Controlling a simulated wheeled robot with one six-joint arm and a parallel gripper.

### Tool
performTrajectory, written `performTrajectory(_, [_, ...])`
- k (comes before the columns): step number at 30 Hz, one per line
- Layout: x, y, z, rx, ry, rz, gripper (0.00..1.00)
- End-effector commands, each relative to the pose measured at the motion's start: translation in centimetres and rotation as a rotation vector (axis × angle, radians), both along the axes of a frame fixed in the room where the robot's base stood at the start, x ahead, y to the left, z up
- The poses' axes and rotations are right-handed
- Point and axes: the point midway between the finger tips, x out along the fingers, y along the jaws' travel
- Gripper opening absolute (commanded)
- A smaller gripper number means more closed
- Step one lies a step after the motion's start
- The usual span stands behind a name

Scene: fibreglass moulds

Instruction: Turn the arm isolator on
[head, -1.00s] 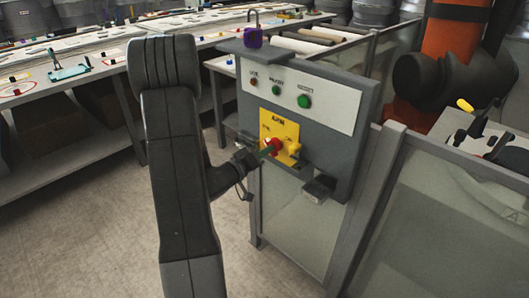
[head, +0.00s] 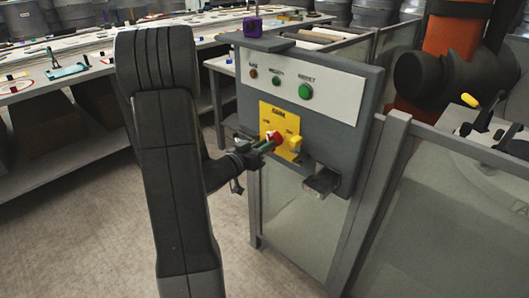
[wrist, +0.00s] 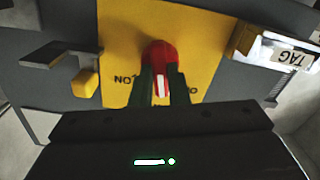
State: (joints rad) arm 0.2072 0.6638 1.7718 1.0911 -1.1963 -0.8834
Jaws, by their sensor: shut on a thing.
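The arm isolator is a red knob (head: 272,137) with a white mark, on a yellow plate (head: 266,112) on a grey panel. My gripper (head: 265,145) reaches it from the left and front. In the wrist view, my gripper's two dark green fingers (wrist: 164,80) are shut on the red knob (wrist: 160,55), one on each side. The knob's white stripe runs up and down in that view, between the fingers. The plate (wrist: 125,40) carries lettering on both sides of the knob, partly hidden. A yellow block (head: 294,143) sits just right of the knob.
Above the plate are a small red light (head: 253,73) and a green button (head: 305,91). A purple padlock (head: 252,27) stands on top of the panel. A fence (head: 382,200) runs right; floor is clear at left.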

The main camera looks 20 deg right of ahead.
Motion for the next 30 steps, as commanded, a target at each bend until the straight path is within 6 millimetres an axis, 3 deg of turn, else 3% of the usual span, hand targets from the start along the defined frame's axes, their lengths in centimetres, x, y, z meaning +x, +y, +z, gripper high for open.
performTrajectory(30, [0.03,0.01,-0.29,0.347,-0.839,0.0,0.0])
